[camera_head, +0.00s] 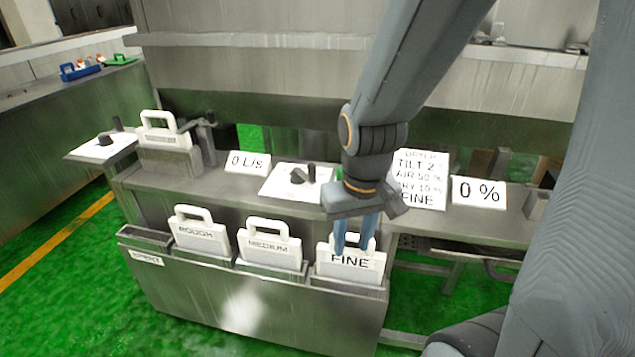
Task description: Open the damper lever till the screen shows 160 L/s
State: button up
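A white screen card (248,162) reads "0 L/s" on the steel bench. To its right, a white plate (284,190) carries a dark knob with a short upright post (303,175); I cannot tell for sure whether this is the damper lever. A similar dark knob (105,139) sits on another white plate at the far left. My gripper (354,248) points down in front of the bench, at the handle of the "FINE" panel (350,263). Its two blue fingers are apart, with part of the white handle showing between them. Whether they touch it is unclear.
Panels marked "ROUGH" (201,236) and "MEDIUM" (269,252) stand in the front rack left of "FINE". A text card (421,180) and a "0 %" card (479,192) stand right of my arm. A handled white panel (160,132) stands at the bench's left end.

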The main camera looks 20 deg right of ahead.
aim_at(299, 176)
jog(key=z, duration=1.1)
jog(key=i, duration=0.5)
jog(key=u, duration=1.3)
